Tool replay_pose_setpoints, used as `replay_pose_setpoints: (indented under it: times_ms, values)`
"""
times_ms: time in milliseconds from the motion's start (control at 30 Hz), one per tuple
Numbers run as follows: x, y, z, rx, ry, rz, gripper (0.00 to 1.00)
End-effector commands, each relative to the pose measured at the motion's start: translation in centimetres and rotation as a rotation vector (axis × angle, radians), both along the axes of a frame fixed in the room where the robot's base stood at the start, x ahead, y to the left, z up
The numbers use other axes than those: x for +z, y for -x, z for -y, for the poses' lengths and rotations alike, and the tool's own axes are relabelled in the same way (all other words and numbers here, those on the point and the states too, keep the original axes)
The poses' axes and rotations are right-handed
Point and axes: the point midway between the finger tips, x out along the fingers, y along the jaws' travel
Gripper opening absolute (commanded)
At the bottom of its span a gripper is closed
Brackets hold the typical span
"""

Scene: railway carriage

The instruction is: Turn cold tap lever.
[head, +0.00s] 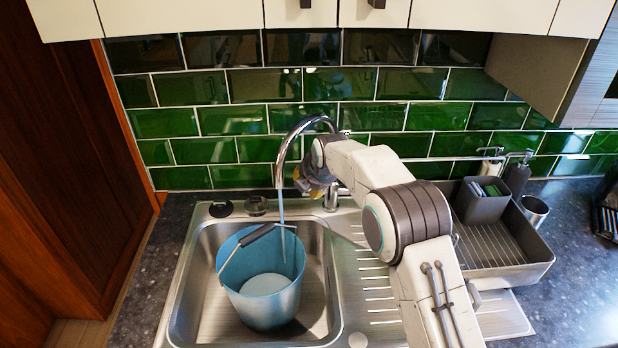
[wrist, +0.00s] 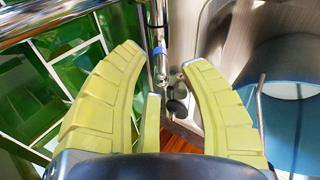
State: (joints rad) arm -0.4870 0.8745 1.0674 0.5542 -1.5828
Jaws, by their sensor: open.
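The chrome gooseneck tap (head: 284,152) stands behind the sink. A thin stream of water (head: 281,215) appears to fall from its spout into a blue bucket (head: 262,300). My gripper (head: 303,184) is beside the tap's neck, and my arm hides much of the tap's body. In the wrist view my gripper (wrist: 160,57) is open, with its yellow-green fingers spread. A chrome lever with a blue band (wrist: 159,62), apparently the cold tap lever, shows between the fingertips. I cannot tell whether a finger touches it. In the head view this lever is hidden or too small to make out.
The bucket stands in the steel sink bowl (head: 190,300), its handle raised. A grey dish rack (head: 500,258) with a dark caddy (head: 481,208) is at the right. Soap dispensers (head: 517,175) stand behind it. Green tiles (head: 235,88) and cream cupboards (head: 180,18) bound the back and top.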

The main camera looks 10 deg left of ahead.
Motion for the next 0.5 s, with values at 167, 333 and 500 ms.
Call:
replay_pose_setpoints:
  times_ms: [167,333,500]
  values:
    - [-0.7,-0.6,-0.3,-0.001,0.001,-0.003,0.40]
    - [-2.1,-1.4,-0.7,-0.001,0.000,-0.001,0.40]
    - [-2.7,-1.7,-0.9,-0.001,-0.001,0.000,0.40]
